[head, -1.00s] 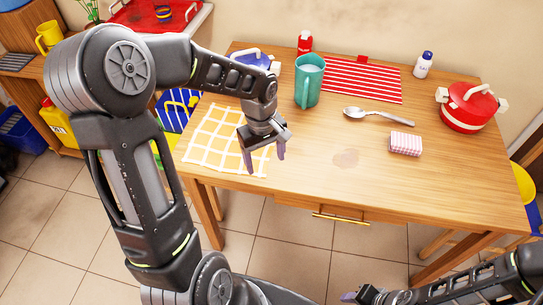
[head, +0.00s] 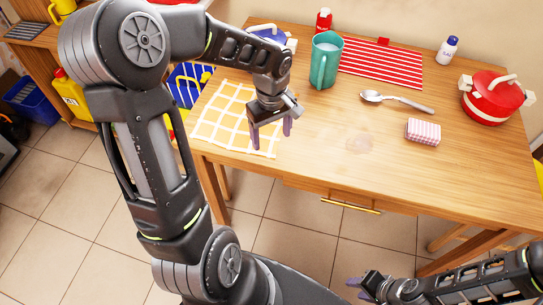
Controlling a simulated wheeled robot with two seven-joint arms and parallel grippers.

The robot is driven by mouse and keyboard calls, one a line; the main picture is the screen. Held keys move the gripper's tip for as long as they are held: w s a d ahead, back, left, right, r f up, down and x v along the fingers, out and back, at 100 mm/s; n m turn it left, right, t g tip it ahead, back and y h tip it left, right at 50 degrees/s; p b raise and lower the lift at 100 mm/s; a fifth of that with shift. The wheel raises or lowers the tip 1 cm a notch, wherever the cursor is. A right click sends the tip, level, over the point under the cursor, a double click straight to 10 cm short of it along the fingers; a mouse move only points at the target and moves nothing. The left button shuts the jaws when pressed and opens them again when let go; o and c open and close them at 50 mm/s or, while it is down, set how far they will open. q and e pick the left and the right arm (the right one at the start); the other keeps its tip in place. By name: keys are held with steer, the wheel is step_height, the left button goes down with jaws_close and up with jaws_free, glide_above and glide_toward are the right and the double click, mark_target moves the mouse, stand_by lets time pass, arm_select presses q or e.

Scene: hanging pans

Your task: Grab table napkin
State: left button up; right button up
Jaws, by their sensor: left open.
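A yellow and white checked napkin (head: 222,118) lies flat on the left front part of the wooden table. My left gripper (head: 270,141) points down at the napkin's right edge in the head view, its two purple fingers spread with nothing between them. The wrist covers part of the napkin's right side. I cannot tell how high the fingertips are above the cloth. My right gripper (head: 361,289) is low at the bottom of the view, in front of the table and far from the napkin. Its fingers look apart and empty.
On the table (head: 330,170) are a teal mug (head: 324,65), a spoon (head: 397,101), a pink checked block (head: 423,132), a red striped mat (head: 385,68), a red pot (head: 492,98), a red bottle (head: 323,21) and a white salt bottle (head: 448,50).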

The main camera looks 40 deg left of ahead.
arm_select(q)
step_height(320, 180, down, 6)
steer(key=b, duration=0.4)
steer(key=shift+r, duration=0.1)
steer(key=c, duration=1.5)
stand_by(0.4)
step_height(320, 180, up, 12)
steer(key=p, duration=0.8)
steer(key=shift+f, duration=0.2)
jaws_close()
steer(key=shift+r, duration=0.15)
steer(key=shift+r, duration=0.1)
step_height(320, 180, up, 8)
steer(key=r+p, duration=0.1)
steer(key=p, duration=0.5)
glide_above(271, 154)
